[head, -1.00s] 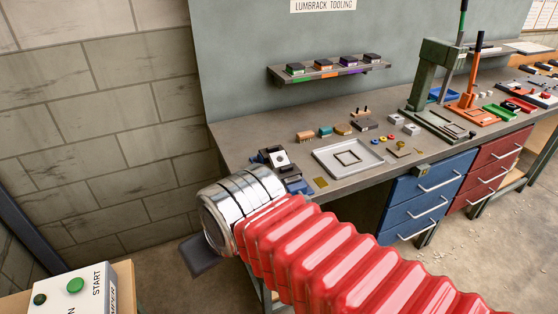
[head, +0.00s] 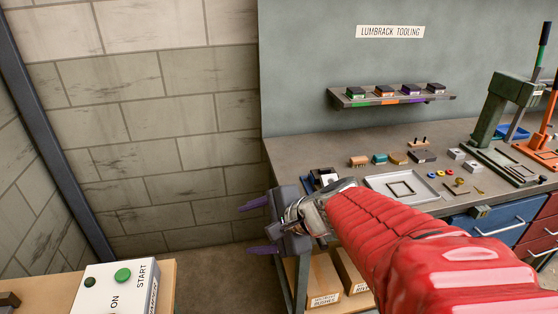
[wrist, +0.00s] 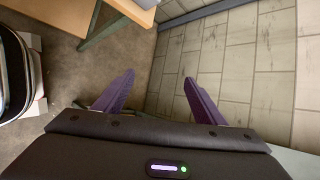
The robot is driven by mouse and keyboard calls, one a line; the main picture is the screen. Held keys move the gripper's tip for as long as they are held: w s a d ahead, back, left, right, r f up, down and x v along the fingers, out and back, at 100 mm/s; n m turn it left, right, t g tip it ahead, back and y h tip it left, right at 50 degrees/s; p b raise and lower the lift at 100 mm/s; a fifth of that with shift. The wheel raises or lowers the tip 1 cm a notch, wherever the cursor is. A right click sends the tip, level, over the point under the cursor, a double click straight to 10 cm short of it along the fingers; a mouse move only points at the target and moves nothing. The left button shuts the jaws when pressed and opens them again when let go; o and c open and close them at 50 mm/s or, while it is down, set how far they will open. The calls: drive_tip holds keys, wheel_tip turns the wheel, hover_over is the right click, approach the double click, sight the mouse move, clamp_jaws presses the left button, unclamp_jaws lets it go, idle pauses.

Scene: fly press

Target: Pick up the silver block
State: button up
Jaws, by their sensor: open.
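Two small silver-grey blocks sit on the bench left of the green press: one block (head: 457,153) is farther back, the other block (head: 470,166) nearer. I cannot tell which is the silver block of the task. My gripper (head: 245,228) is off the bench's left end, far left of both blocks. Its purple fingers are apart and point left, with nothing between them. In the wrist view, my gripper (wrist: 158,76) is also open and empty, facing floor and block wall. No silver block shows there.
A grey tray (head: 376,190) and a row of small coloured parts lie on the bench (head: 310,152). A green press (head: 500,120) stands right of the blocks. A shelf (head: 390,100) hangs behind. A START box (head: 122,285) is at lower left.

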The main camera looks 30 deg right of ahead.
drive_tip(key=d+f+m+t+h, duration=0.1)
drive_tip(key=d+m+h, duration=0.3)
drive_tip(key=d+m, duration=0.6)
drive_tip(key=d+f+m+t+h, duration=0.2)
drive_tip(key=d+m, duration=0.9)
drive_tip(key=d, duration=0.8)
drive_tip(key=t+h, duration=0.1)
drive_tip(key=h, duration=0.1)
drive_tip(key=shift+h, duration=0.3)
drive_tip(key=shift+w, duration=0.15)
approach(330, 180)
drive_tip(key=shift+x, duration=1)
drive_tip(key=shift+w+f, duration=0.15)
drive_tip(key=shift+w, duration=0.1)
drive_tip(key=shift+x, duration=2.65)
drive_tip(key=shift+s+d, duration=0.1)
